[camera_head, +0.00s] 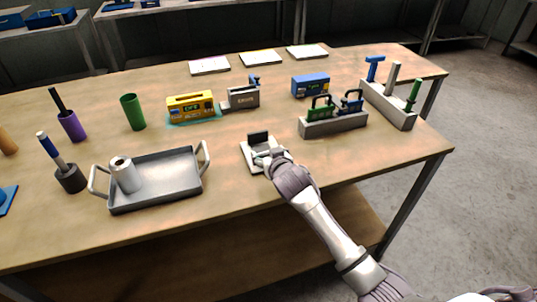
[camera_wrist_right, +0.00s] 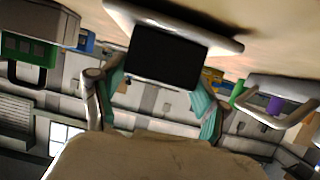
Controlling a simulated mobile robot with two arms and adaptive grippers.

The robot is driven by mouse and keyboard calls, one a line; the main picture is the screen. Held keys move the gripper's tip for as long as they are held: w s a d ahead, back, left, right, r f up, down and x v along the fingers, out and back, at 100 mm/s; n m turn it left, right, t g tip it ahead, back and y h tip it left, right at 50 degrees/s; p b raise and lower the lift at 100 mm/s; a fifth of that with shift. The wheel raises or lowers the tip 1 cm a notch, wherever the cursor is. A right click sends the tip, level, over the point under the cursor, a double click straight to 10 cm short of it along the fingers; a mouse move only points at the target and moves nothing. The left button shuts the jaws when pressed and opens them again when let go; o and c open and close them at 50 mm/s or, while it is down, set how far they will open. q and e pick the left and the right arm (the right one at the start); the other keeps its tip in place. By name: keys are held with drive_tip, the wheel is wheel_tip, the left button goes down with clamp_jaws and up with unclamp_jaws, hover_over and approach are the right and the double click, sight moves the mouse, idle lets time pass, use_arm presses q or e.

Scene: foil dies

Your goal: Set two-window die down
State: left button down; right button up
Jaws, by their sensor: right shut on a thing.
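My right gripper (camera_head: 266,157) is low over the front middle of the table, at a pale grey plate (camera_head: 249,165) with an upright black block (camera_head: 258,137) at its far side. In the right wrist view, the two teal-padded fingers (camera_wrist_right: 162,92) flank the dark block (camera_wrist_right: 167,55), which meets the pale plate (camera_wrist_right: 222,42). I take the piece in the grip to be the two-window die. Its windows do not show, and the gripper hides part of it. I cannot tell whether it bears on the table. My left gripper is out of view.
A grey tray (camera_head: 178,184) with a metal cylinder (camera_head: 124,174) stands left. A rack (camera_head: 333,126) with green and blue handled pieces stands right. Behind are a yellow box (camera_head: 190,105), a grey device (camera_head: 241,98) and a blue box (camera_head: 310,85). Bare table lies around the plate.

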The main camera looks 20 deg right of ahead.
drive_tip(key=shift+f, duration=0.2)
drive_tip(key=shift+f, duration=0.1)
drive_tip(key=o, duration=1.5)
drive_tip(key=shift+s, duration=0.1)
drive_tip(key=v, duration=1.2)
